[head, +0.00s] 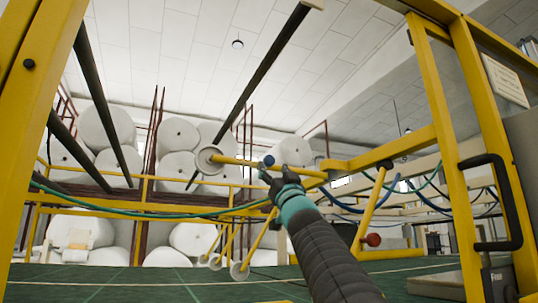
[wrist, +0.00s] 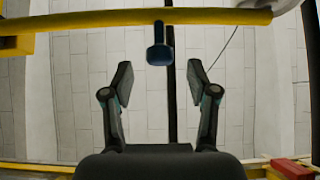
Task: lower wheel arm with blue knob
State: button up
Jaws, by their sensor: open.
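The wheel arm (head: 240,163) is a yellow bar raised about level, with a pale round wheel (head: 208,158) at its left end. Its blue knob (head: 268,160) sits partway along the bar. My gripper (head: 272,178) is at the knob, just under the bar. In the wrist view the wheel arm (wrist: 90,18) crosses the top, and the blue knob (wrist: 160,54) points toward my gripper (wrist: 160,82). The knob is centred between the two fingers, slightly beyond their tips. The fingers are apart and neither visibly touches it.
Other yellow arms with pale wheels (head: 240,271) hang lower, left of my arm. A red knob (head: 372,240) is on a slanted yellow bar to the right. Yellow frame posts (head: 446,150) stand at right. Large white rolls (head: 178,134) are stacked behind. A green hose (head: 130,208) runs across the left.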

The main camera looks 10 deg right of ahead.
aim_at(270, 163)
jog(key=shift+p+x, duration=1.4)
jog(key=shift+x, duration=1.1)
grip_shut()
